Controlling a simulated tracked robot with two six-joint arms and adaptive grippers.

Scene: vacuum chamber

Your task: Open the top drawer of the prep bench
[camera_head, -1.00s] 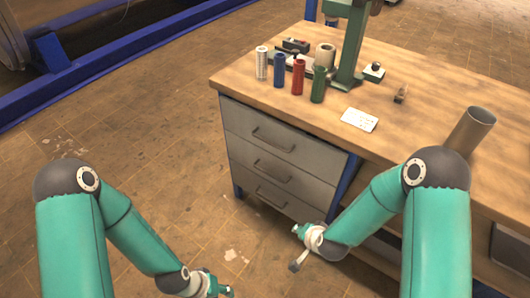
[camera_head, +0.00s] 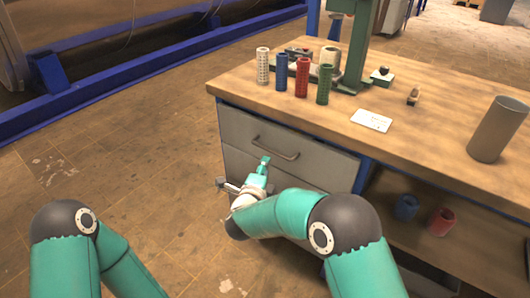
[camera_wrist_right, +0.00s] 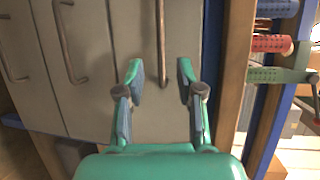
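The prep bench (camera_head: 400,105) has a grey top drawer (camera_head: 320,165) with a dark bar handle (camera_head: 275,150); the drawer is shut. My right gripper (camera_head: 243,172) is in front of the drawers, just below and left of that handle in the head view. In the right wrist view my right gripper (camera_wrist_right: 160,80) is open, with a finger on each side of the top drawer's handle (camera_wrist_right: 161,40). Whether the fingers reach to its depth I cannot tell. Nothing is held. My forearm hides the lower drawers in the head view. My left gripper is out of view.
White, blue, red and green cylinders (camera_head: 302,78) stand on the bench top near a green stand (camera_head: 358,45). A grey tube (camera_head: 497,130) stands at the right. Blue and red cylinders (camera_head: 441,221) sit on the shelf below. The floor (camera_head: 130,170) left of the bench is clear.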

